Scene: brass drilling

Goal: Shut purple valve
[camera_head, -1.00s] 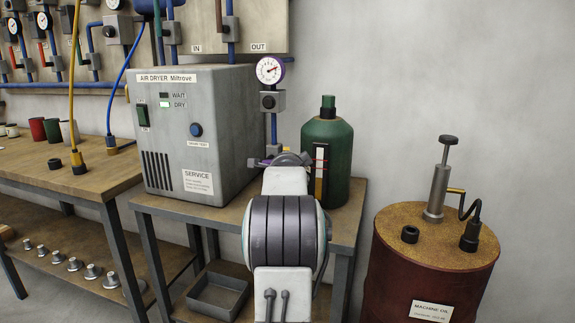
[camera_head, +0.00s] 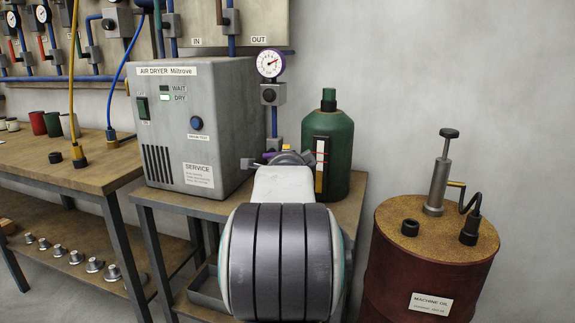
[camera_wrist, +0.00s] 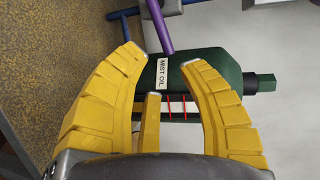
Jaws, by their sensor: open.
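The purple valve handle (camera_wrist: 158,25) shows in the wrist view as a straight purple bar coming down from the top edge, its lower end between my fingertips. My gripper (camera_wrist: 163,57) has its yellow fingers spread; I cannot tell whether either touches the bar. In the head view, a bit of the purple handle (camera_head: 246,163) shows left of my gripper (camera_head: 286,157), low on the blue pipe beside the air dryer. My arm hides most of the gripper and part of the valve there.
A green mist oil bottle (camera_head: 330,150) stands close behind and right of my gripper; it also fills the middle of the wrist view (camera_wrist: 205,80). The air dryer (camera_head: 190,120) stands left. A purple-rimmed gauge (camera_head: 270,63) is above. A machine oil drum (camera_head: 430,270) stands right.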

